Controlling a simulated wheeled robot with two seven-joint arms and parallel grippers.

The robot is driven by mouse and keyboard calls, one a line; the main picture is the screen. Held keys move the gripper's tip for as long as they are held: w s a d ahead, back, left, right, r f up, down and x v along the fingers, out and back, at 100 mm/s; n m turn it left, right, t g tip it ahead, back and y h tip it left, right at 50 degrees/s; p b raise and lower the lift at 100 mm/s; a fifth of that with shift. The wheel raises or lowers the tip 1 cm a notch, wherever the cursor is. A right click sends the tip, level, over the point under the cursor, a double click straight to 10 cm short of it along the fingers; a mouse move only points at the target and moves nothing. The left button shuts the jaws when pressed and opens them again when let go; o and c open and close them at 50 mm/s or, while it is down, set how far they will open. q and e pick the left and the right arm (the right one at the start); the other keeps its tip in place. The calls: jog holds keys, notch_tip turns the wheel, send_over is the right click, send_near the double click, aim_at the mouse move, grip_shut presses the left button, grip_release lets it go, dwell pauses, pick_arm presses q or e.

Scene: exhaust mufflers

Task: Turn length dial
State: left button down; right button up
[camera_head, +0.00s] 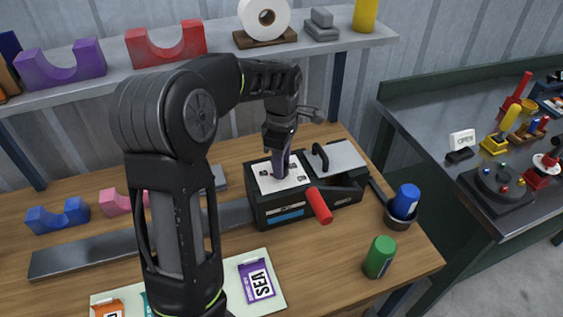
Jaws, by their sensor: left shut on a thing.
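A black box-shaped machine (277,211) stands on the wooden table, with a white top panel (268,184) and a blue stripe on its front. My left gripper (281,174) points down onto the white panel, with its fingertips at the panel's surface. It is shut on a small part there, which looks like the length dial; the fingers hide the dial, so its setting cannot be read. My right gripper is not in view.
The machine's red-handled lever (319,205) sticks out in front, and a black loop handle (320,157) rises close right of my gripper. A blue can (405,201) in a dark cup and a green can (380,257) stand at right. A shelf (217,53) runs behind.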

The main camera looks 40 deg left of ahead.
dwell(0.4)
pick_arm(q)
jog(key=c, duration=1)
grip_release()
jog(key=shift+o, duration=0.2)
jog(key=shift+r, duration=0.15)
notch_tip(320, 180, up, 8)
jog(key=shift+f+b, duration=0.2)
jog(key=shift+b, duration=0.25)
jog(key=shift+f, duration=0.1)
